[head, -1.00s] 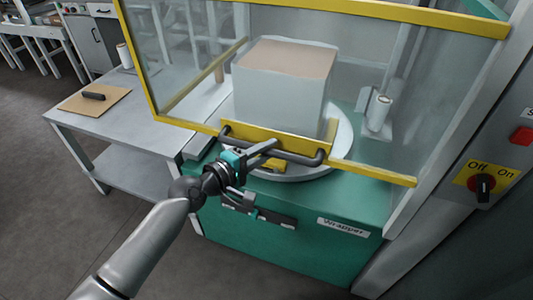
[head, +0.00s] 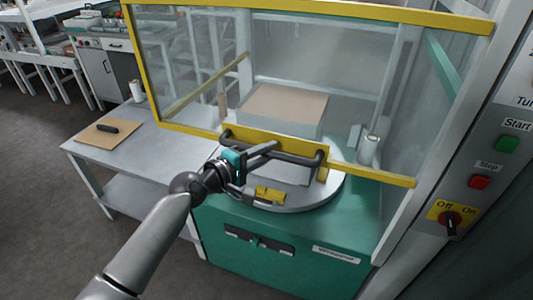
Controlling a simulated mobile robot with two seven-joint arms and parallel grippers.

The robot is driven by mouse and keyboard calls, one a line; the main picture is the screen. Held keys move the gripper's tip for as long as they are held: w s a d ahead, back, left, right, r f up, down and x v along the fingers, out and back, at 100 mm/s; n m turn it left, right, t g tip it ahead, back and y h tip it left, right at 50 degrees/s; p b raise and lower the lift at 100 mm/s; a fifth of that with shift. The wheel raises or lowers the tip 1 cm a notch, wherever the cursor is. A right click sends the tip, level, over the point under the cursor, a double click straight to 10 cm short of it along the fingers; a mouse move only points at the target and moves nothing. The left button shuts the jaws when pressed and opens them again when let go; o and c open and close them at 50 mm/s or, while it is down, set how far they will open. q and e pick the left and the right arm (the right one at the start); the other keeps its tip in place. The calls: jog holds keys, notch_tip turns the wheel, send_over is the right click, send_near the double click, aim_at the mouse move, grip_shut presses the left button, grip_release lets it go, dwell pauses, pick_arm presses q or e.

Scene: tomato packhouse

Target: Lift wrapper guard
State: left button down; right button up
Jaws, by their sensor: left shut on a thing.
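The wrapper guard (head: 372,167) is a clear panel in a yellow frame, with a dark bar handle (head: 290,158) along its lower edge. My left gripper (head: 262,155) is shut on the handle near its left part. The guard's lower edge stands above the green wrapper (head: 300,240). Behind the panel, a box (head: 290,105) with a brown top stands on the round pale turntable (head: 335,190). My right gripper is not in view.
A control panel at the right has a green Start button (head: 507,144), a red Stop button (head: 480,182) and an Off/On switch (head: 450,219). A white roll (head: 369,150) stands behind the guard.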

pick_arm(q)
notch_tip(320, 180, up, 24)
jog(key=p, duration=2.1)
jog(key=c, duration=0.7)
grip_release()
jog(key=shift+f, duration=0.1)
jog(key=shift+c, duration=0.2)
jog(key=b+v, duration=0.1)
jog(key=v, duration=1.4)
jog(key=shift+s, duration=0.15)
